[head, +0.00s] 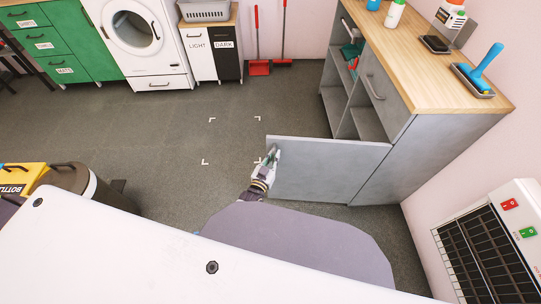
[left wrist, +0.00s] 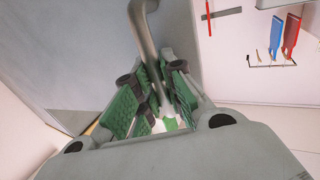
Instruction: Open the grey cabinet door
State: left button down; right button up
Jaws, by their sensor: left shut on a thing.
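The grey cabinet (head: 415,150) stands at the right under a wooden top. Its door (head: 330,170) is swung wide open, sticking out to the left from the cabinet front, and the open shelves show behind it. My left gripper (head: 273,158) is at the door's free end. In the left wrist view the green-padded fingers of the gripper (left wrist: 153,100) are closed around the curved metal door handle (left wrist: 146,42), with the grey door panel (left wrist: 75,45) beside it. My right gripper is not in view.
The dark floor (head: 160,120) left of the door is clear, with white corner marks. A dark bin (head: 80,185) stands at the left, a washing machine (head: 135,60) at the back. A panel with switches (head: 495,245) is on the right.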

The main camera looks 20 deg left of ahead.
pick_arm(q)
jog(key=shift+s, duration=0.4)
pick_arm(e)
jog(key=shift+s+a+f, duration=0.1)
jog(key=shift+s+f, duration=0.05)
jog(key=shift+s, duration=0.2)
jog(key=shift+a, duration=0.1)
pick_arm(q)
jog(key=c, duration=1.5)
grip_release()
jog(key=shift+s+a, duration=0.15)
jog(key=shift+s, duration=1.1)
jog(key=shift+s+a, duration=0.2)
jog(key=shift+s, duration=1)
jog(key=shift+s+a, duration=0.15)
jog(key=shift+s, duration=1.1)
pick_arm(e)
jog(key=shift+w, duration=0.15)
